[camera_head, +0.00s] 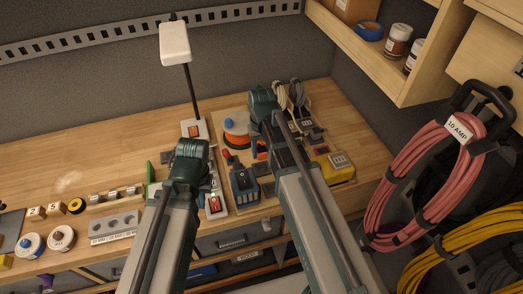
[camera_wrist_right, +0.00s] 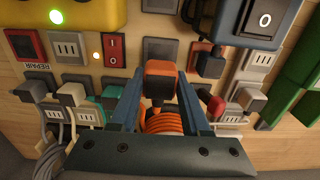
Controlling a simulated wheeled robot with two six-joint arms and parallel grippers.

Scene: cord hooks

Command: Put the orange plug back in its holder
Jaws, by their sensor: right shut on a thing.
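The orange plug (camera_wrist_right: 160,85), with a dark band across it, is between the fingers of my right gripper (camera_wrist_right: 160,74) in the right wrist view. The gripper is shut on it. Orange coiled cord (camera_wrist_right: 164,123) shows just below the plug. A dark, empty-looking square plate (camera_wrist_right: 160,50) lies just beyond the plug; I cannot tell whether it is the holder, or whether the plug touches it. In the head view my right gripper (camera_head: 264,108) is over the board, its fingertips hidden. My left gripper (camera_head: 190,152) is left of it, its fingers hidden by its own body.
Sockets, switches and other plugs crowd the board around the orange plug, including a red switch (camera_wrist_right: 112,49) and a blue box (camera_wrist_right: 262,25). A white lamp (camera_head: 176,44) stands behind my left gripper. Red cord (camera_head: 420,190) hangs at right. The bench's left rear is clear.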

